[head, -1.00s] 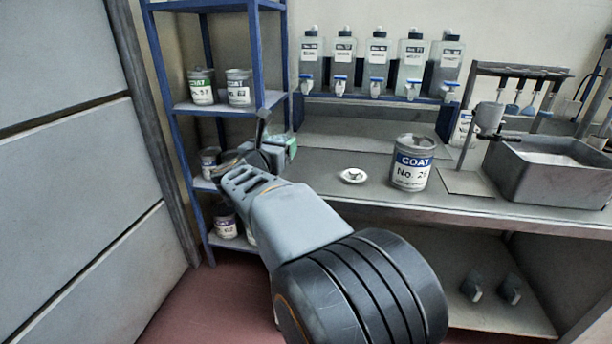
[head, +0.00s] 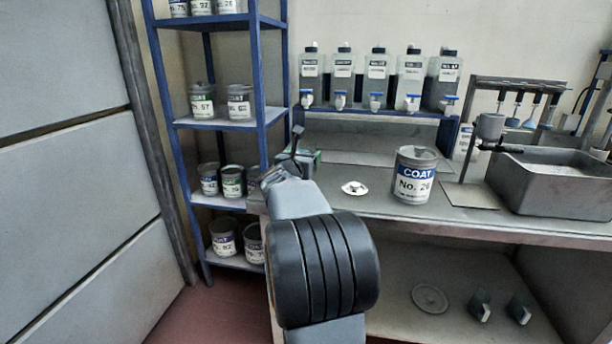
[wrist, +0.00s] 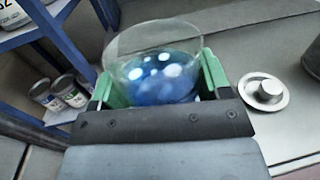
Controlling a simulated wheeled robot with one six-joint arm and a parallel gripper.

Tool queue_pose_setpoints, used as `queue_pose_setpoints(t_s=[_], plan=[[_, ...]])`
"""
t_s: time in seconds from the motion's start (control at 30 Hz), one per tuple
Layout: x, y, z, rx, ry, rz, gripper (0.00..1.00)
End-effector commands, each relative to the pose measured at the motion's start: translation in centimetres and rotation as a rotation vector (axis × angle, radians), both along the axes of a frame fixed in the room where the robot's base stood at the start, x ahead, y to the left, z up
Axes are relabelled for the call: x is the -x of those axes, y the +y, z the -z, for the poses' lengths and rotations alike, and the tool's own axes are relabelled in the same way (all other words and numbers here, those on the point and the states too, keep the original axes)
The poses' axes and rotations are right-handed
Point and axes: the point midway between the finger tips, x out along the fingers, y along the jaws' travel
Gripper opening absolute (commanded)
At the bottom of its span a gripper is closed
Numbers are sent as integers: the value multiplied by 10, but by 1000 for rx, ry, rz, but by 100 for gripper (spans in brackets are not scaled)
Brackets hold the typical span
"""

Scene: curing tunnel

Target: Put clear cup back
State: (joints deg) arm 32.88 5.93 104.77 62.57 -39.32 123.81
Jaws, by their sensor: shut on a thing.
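The clear cup (wrist: 152,72) shows in the wrist view, a transparent round vessel with blue liquid in it. My gripper (wrist: 160,84) is shut on it, with a green fingertip on each side. The cup looks nearly upright. In the head view my gripper (head: 300,160) is over the left end of the bench (head: 330,195), next to the blue rack. The cup itself is mostly hidden there behind my own arm and fingers. I cannot tell whether the cup touches the bench.
A small round metal dish with a knob (head: 355,187) and a grey COAT can (head: 412,175) stand right of my gripper. Several dispenser bottles (head: 377,78) line the back. A blue rack (head: 215,124) with cans stands left. A grey basin (head: 555,180) is at the right.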

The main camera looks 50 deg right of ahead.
Motion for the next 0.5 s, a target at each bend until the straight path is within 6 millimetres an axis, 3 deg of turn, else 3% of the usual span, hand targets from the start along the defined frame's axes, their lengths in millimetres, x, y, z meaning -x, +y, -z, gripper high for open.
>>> queue_pose_setpoints(t_s=[0.33,0.5], plan=[[-6,-12,16,0,-2,1,36],[-8,-18,36,0,1,1,36]])
